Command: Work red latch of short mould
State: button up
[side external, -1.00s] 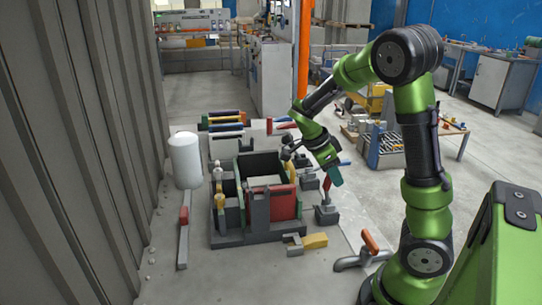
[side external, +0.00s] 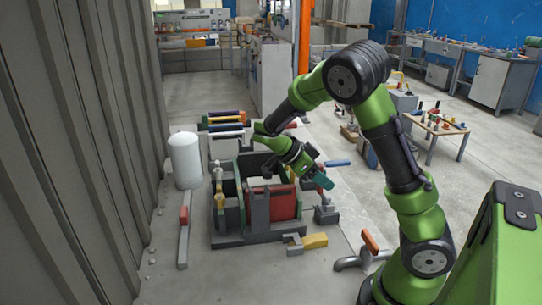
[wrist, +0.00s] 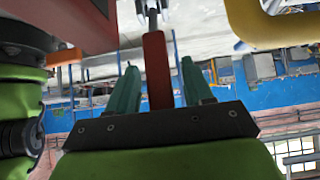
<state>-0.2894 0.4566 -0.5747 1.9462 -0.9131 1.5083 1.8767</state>
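The mould (side external: 232,239) is a grey frame with dark green walls and a red panel (side external: 284,205) at its front right. The red latch handle stands on a grey block (side external: 327,214) just right of the mould; my gripper (side external: 325,182) partly covers it in the side view. In the wrist view, a red bar (wrist: 157,70), which looks like this handle, runs between the two teal fingers of my gripper (wrist: 160,88), with a grey fork at its far end. Narrow gaps show on both sides of the bar, so the fingers are open around it.
Yellow latches (side external: 220,200) stand at the mould's left. A yellow block (side external: 314,241) and an orange-handled clamp (side external: 369,240) are in front. Coloured bars (side external: 225,125) lie behind.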

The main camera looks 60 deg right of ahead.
jog(key=v, duration=1.7)
